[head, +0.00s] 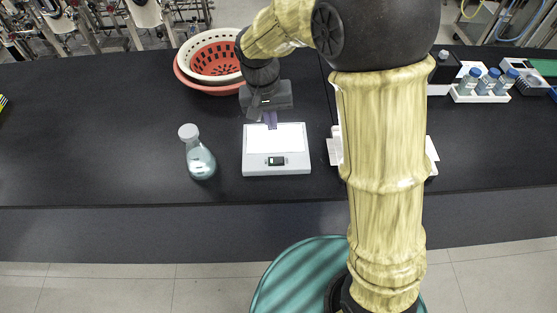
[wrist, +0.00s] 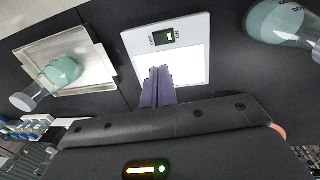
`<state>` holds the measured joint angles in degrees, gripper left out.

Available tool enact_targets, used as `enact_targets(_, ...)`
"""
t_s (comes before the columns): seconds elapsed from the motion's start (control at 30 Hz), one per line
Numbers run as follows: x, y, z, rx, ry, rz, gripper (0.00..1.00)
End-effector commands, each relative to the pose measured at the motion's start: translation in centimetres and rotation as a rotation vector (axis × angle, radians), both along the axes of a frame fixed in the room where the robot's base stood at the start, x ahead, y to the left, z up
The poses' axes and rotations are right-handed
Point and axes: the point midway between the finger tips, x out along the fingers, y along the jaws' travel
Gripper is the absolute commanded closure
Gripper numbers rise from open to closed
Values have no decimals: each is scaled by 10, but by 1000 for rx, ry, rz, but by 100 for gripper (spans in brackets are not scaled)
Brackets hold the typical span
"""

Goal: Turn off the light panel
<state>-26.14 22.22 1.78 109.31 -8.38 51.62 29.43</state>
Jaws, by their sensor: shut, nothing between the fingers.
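The light panel (head: 262,139) is a flat white slab on the black bench, and its face is bright white. A dark switch (head: 277,161) with a green part sits at its front edge. In the wrist view the panel (wrist: 196,62) shows the switch (wrist: 163,37) between OFF and ON labels, with the green part toward ON. My gripper (head: 270,126) is over the panel's back edge, its purple fingers pointing down, shut and empty. In the wrist view the fingers (wrist: 158,70) overlap the lit face, apart from the switch. Whether they touch the panel is unclear.
A capped flask (head: 201,162) stands left of the panel. Red and white baskets (head: 203,82) sit behind. Right of the panel, a metal tray (wrist: 92,62) holds another flask (wrist: 62,72), mostly hidden by my arm in the head view. A bottle rack (head: 481,96) is at far right.

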Motion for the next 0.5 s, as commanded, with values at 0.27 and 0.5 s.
enact_targets(0.27,0,-1,2,-8,-4,-2,100)
enact_targets(0.5,0,-1,-2,-8,-3,-2,100)
